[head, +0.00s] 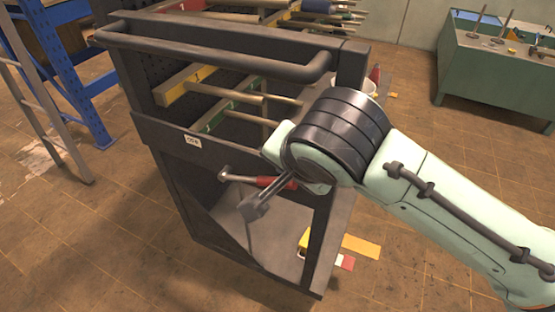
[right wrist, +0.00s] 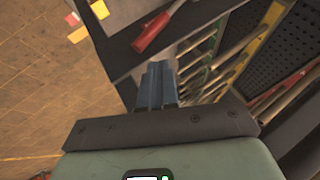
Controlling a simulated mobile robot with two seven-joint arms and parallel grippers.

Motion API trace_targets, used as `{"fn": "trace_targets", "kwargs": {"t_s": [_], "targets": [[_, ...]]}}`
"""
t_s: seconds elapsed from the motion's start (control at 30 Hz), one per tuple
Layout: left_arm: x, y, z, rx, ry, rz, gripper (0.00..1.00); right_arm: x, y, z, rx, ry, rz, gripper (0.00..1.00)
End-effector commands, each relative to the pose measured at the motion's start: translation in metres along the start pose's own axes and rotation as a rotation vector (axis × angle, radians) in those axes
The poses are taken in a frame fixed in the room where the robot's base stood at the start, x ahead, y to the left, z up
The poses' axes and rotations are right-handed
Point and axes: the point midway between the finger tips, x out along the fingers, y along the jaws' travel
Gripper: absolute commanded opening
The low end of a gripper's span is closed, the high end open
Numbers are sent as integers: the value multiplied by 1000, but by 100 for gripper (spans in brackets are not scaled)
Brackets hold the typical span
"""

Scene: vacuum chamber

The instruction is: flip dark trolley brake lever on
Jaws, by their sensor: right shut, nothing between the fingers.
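The dark trolley (head: 165,130) stands in the middle of the head view, with a bar handle along its top. Its brake lever (head: 262,181) has a red grip and a grey metal end pointing left, and lies roughly level across the trolley's end. My right arm partly covers the lever's right end. In the right wrist view the red grip (right wrist: 150,33) shows just beyond the fingers. My right gripper (head: 253,208) is shut and empty, its tips just below the lever; I cannot tell whether they touch. The fingers also show in the right wrist view (right wrist: 156,72). My left gripper is not in view.
Yellow and green racks with rods (head: 215,112) fill the trolley's upper part. A blue shelf frame (head: 62,75) and a ladder (head: 45,105) stand at left. A green workbench (head: 495,75) is at the back right. Yellow pieces (head: 360,246) lie low by the trolley.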

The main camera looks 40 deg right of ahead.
Motion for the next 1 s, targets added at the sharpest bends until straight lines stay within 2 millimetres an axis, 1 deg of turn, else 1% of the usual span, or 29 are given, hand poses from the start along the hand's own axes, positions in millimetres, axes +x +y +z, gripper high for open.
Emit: {"fn": "trace_targets", "kwargs": {"t_s": [0.03, 0.1, 0.2, 1.0], "targets": [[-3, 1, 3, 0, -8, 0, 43, -8, 1, -1, 1, 1, -2, 0], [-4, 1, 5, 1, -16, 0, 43, -14, 3, -1, 1, 2, -3, 0], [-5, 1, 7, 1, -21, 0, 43, -18, 5, 0, 1, 1, -1, 0], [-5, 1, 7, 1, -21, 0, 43, -19, 5, 0, 0, 1, -3, 0]]}}
